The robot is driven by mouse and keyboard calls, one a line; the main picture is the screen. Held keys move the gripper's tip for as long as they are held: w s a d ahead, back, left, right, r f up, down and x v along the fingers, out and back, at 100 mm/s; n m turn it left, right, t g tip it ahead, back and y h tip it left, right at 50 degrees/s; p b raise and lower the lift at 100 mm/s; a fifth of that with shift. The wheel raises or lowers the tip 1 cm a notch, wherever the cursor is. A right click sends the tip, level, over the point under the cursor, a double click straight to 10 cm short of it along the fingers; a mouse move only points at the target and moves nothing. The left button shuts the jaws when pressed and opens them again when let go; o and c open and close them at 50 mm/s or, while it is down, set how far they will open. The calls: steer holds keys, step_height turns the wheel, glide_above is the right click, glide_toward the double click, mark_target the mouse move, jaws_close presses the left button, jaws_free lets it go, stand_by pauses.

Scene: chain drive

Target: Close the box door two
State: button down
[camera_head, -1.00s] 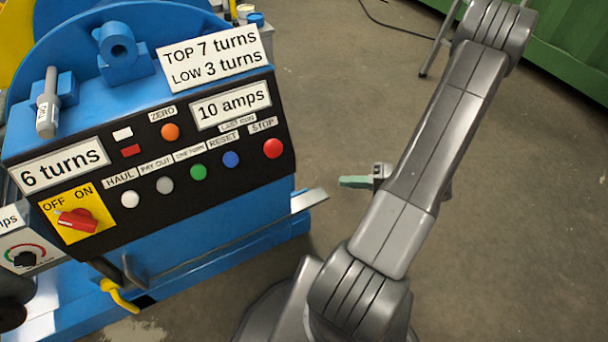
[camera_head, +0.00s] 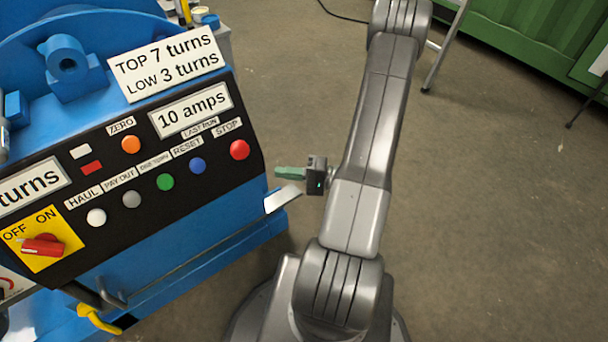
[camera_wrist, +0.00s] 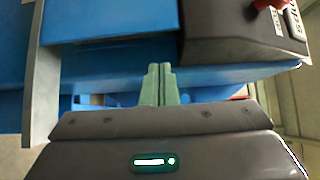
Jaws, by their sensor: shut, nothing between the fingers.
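My gripper (camera_head: 290,173) has green fingers that point left toward the right side of the blue machine (camera_head: 225,205). In the wrist view my gripper's fingers (camera_wrist: 160,84) are together and empty, in front of blue panels (camera_wrist: 110,65). A pale metal plate (camera_head: 283,198) sticks out at the machine's right edge, just below the fingers in the head view. A grey upright plate edge (camera_wrist: 42,90) shows at the left in the wrist view. I see no label naming box door two, and I cannot tell which panel it is or whether the fingers touch anything.
The black control panel (camera_head: 110,220) carries several buttons and a red switch (camera_head: 42,245). A yellow hook-like handle (camera_head: 98,318) hangs low at the front. Bare floor (camera_head: 490,230) lies to the right. A green container (camera_head: 530,45) and a metal leg (camera_head: 445,45) stand behind.

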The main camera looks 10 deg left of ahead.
mark_target(249, 188)
steer(key=shift+s+a, duration=0.55)
steer(key=shift+s, duration=0.2)
steer(key=shift+s+a, duration=0.55)
steer(key=shift+s, duration=0.15)
steer(key=s+b, duration=0.1)
steer(key=a+b, duration=0.1)
steer(key=s+a+b, duration=0.1)
steer(key=shift+s+a+f+b, duration=0.1)
steer(key=shift+s+f+b, duration=0.15)
steer(key=shift+s+b, duration=0.05)
steer(key=shift+s+a+r+b, duration=0.1)
steer(key=shift+s+a+b, duration=0.3)
steer(key=shift+s+a, duration=0.1)
steer(key=shift+r, duration=0.15)
steer(key=shift+s, duration=0.1)
steer(key=shift+d, duration=0.1)
